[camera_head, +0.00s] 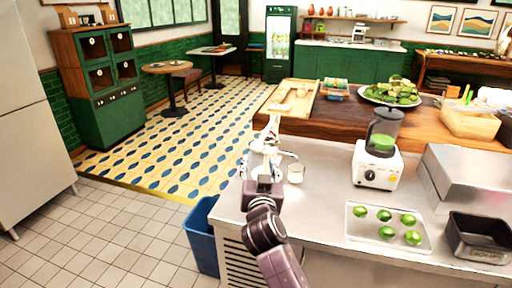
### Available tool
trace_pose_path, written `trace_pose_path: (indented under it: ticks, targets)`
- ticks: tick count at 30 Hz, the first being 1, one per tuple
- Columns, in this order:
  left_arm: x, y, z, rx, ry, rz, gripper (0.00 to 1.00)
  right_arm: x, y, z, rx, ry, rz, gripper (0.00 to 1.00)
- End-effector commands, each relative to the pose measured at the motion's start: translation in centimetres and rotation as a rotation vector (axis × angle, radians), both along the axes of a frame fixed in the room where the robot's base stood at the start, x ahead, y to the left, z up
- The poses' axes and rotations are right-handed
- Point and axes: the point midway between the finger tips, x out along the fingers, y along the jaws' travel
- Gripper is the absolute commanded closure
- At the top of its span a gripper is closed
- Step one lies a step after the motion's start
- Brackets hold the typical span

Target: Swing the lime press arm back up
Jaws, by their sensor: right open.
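The lime press (268,136) is a pale metal device on the left end of the steel counter. Its upper part shows, but my right gripper hides much of its lower part, and I cannot tell the exact angle of its arm. My right gripper (264,178) is open in front of the press, close to it in the picture. I cannot tell whether they touch. My left gripper is not in view.
A small clear cup (295,173) stands right of the press. Farther right are a white blender (376,169), a tray (357,236) of several limes and a dark pan (480,240). A wooden counter (340,118) lies behind. A blue bin (203,238) stands on the floor at left.

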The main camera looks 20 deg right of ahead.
Motion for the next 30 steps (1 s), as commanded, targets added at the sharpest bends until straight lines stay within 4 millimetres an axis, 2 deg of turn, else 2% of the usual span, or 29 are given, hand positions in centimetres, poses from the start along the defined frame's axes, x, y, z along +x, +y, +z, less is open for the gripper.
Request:
trace_pose_path:
  ticks: [4, 21, 30]
  targets:
    - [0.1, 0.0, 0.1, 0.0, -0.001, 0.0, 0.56, 1.0, 0.2, 1.3, -0.003, -0.032, 0.004, 0.55]
    - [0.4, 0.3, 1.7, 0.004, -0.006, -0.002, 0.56, 7.3, -1.5, 1.3, -0.004, -0.03, 0.004, 0.55]
    - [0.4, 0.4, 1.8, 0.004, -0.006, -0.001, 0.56, 8.1, -1.7, 1.2, -0.002, -0.03, 0.005, 0.55]
